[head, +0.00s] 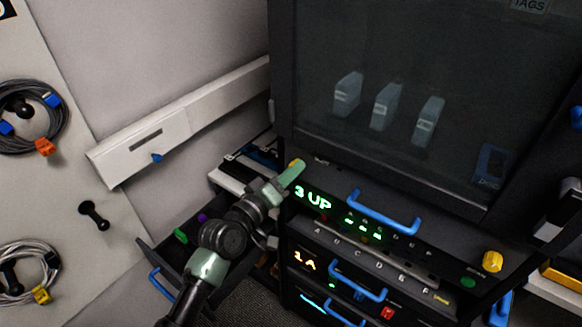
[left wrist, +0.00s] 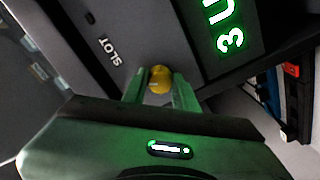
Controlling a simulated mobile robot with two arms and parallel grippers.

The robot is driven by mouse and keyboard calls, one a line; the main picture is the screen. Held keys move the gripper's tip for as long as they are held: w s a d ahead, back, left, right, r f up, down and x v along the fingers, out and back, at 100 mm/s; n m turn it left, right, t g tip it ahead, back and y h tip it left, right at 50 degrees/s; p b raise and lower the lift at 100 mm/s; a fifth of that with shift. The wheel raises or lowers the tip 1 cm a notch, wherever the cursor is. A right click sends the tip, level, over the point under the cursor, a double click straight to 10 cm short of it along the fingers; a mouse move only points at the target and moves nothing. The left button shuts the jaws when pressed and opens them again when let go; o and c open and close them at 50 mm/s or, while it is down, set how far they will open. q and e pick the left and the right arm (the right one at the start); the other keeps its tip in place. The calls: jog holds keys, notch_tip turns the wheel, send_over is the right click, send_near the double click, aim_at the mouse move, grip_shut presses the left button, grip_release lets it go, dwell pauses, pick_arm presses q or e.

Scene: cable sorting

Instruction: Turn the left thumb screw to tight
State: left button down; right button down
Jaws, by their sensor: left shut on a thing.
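The left thumb screw (left wrist: 160,79) is a small yellow knob on the dark front panel, between my left gripper's fingers in the left wrist view. In the head view only a bit of its yellow (head: 296,163) shows beside the fingertips. My left gripper (head: 292,175) is shut on it, with green fingers on either side; the fingers also show in the left wrist view (left wrist: 160,92). The right thumb screw (head: 491,261) is a yellow knob at the right end of the same panel. My right gripper is not in view.
A lit display (head: 313,199) reads "3 UP" beside the left screw. Blue handles, such as the upper one (head: 384,214), stick out from the rack. An open drawer (head: 160,258) juts out at the lower left. Coiled cables (head: 62,120) hang on the left board.

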pick_arm(q)
jog(key=n+p, duration=0.1)
jog(key=n, duration=0.3)
jog(key=shift+n+p, duration=0.3)
jog(key=shift+n, duration=0.1)
dwell(0.5)
jog(key=c, duration=1.1)
grip_release()
jog(key=b+v, duration=0.1)
jog(key=v, duration=0.6)
jog(key=shift+s+a+b, duration=0.3)
jog(key=shift+a, duration=0.05)
